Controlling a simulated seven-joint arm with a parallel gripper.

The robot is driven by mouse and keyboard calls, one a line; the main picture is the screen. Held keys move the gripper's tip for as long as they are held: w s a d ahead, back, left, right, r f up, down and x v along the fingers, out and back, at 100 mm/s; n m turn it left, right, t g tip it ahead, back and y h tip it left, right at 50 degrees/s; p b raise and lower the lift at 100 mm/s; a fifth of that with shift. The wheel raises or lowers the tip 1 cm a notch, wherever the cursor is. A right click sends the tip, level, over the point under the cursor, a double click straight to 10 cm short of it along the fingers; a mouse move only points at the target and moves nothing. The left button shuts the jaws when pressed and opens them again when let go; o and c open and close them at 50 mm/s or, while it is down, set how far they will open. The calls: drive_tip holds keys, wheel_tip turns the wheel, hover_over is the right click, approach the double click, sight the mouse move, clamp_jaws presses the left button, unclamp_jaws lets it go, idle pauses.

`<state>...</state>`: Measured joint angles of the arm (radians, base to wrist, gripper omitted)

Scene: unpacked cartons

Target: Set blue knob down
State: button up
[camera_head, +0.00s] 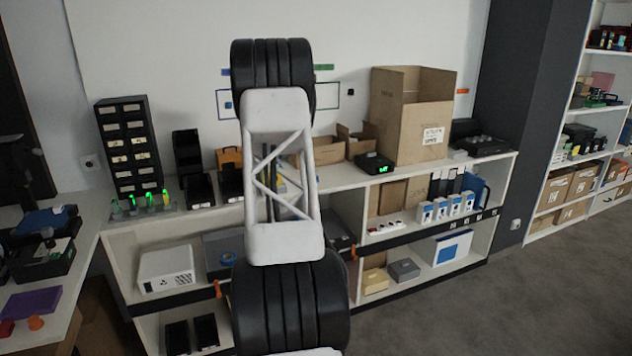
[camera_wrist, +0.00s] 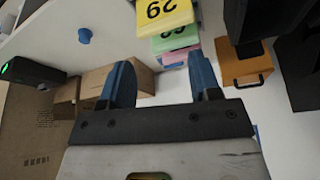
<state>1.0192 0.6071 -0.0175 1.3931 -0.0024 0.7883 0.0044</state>
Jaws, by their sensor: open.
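The blue knob (camera_wrist: 84,37) stands on the white shelf top (camera_wrist: 110,30), in the upper left of the wrist view. My gripper (camera_wrist: 161,75) is open, with its two blue fingers well apart and nothing between them. The knob is apart from the fingers, beyond and to the left of them in the picture. In the head view my arm covers the middle of the shelf, and I cannot make out the knob or the fingertips there.
Small cartons (camera_wrist: 66,97) and a black device with a green light (camera_wrist: 30,72) lie left of the fingers. Numbered cards (camera_wrist: 165,14) and an orange case (camera_wrist: 246,65) lie ahead and right. A tall open carton (camera_head: 412,110) stands at the shelf's right.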

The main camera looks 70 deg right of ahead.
drive_tip(key=s+d+f+m, duration=0.1)
drive_tip(key=s+d+f, duration=0.3)
drive_tip(key=s+d, duration=0.2)
drive_tip(key=s+d+f, duration=0.5)
drive_tip(key=s+d, duration=0.1)
drive_tip(key=d, duration=0.5)
drive_tip(key=shift+m+h, duration=0.3)
drive_tip(key=shift+m, duration=0.1)
drive_tip(key=shift+f, duration=0.1)
drive_tip(key=shift+x, duration=1.2)
drive_tip(key=shift+x, duration=2.7)
drive_tip(key=shift+s+d, duration=0.1)
drive_tip(key=c, duration=0.8)
drive_tip(key=shift+g, duration=0.3)
clamp_jaws()
